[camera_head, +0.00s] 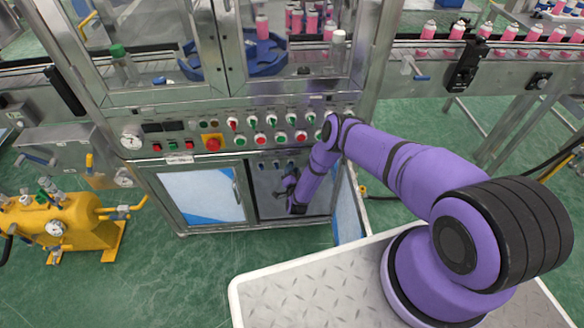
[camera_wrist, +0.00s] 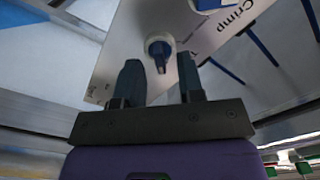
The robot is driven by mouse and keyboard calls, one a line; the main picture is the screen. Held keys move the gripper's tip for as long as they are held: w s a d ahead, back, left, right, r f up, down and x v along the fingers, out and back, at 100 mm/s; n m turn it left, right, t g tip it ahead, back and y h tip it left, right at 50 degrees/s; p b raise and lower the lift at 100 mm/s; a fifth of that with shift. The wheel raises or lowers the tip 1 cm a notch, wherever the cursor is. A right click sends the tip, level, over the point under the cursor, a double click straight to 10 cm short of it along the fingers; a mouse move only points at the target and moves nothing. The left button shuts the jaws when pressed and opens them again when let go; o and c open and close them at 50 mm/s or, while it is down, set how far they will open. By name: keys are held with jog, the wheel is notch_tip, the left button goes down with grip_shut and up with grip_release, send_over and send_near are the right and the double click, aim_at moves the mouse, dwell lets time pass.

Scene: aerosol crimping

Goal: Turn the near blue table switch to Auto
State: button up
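My gripper (camera_wrist: 160,78) is open in the wrist view, with its two dark fingers apart and nothing between them. A blue switch knob (camera_wrist: 160,50) with a dark pointer sits on a pale label plate (camera_wrist: 115,50), just beyond the gap between the fingertips. The fingers do not visibly touch it. The word "Crimp" is printed to its right; its own position label is not readable. In the head view my gripper (camera_head: 287,180) is small and dark, in front of the lower cabinet opening. Small blue switches (camera_head: 276,164) show in a row just above it.
A second blue part (camera_wrist: 207,3) shows at the top of the wrist view. Above the opening, the head view shows a panel with several red and green switches and a red emergency button (camera_head: 212,143). A cabinet door (camera_head: 202,195) stands left of my gripper.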

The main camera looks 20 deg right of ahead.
jog(key=shift+w+d, duration=0.2)
jog(key=shift+w, duration=0.7)
grip_shut()
jog(key=shift+n, duration=0.4)
jog(key=shift+a+n, duration=0.1)
jog(key=shift+n, duration=8.4)
